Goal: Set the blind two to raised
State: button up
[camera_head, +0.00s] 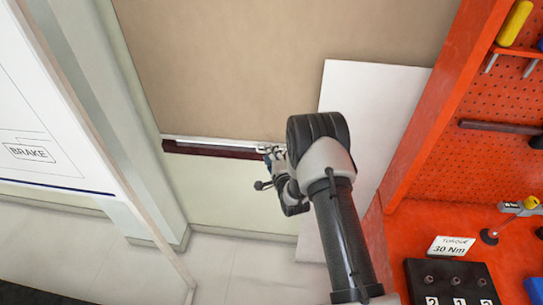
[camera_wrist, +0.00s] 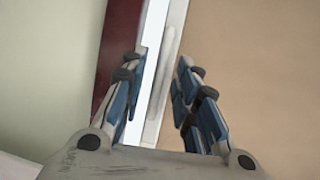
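A large tan blind (camera_head: 270,70) hangs at the top middle of the head view. It ends in a thin pale bottom bar (camera_head: 215,140). A dark red strip (camera_head: 212,152) runs along just below the bar. My gripper (camera_head: 271,156) is at the right part of the bar, partly hidden by my own arm. In the wrist view my gripper (camera_wrist: 161,62) is open, with the pale bar (camera_wrist: 168,60) running between its fingers. Some tan blind shows between the bar and the right finger. The head view shows no "two" label on this blind.
A white panel (camera_head: 372,95) leans behind my arm on the right. A white board marked "BRAKE" (camera_head: 45,120) stands at the left. Pale floor (camera_head: 235,265) is clear at lower middle.

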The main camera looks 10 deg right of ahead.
jog(key=shift+c, duration=0.2)
grip_shut()
dwell(0.5)
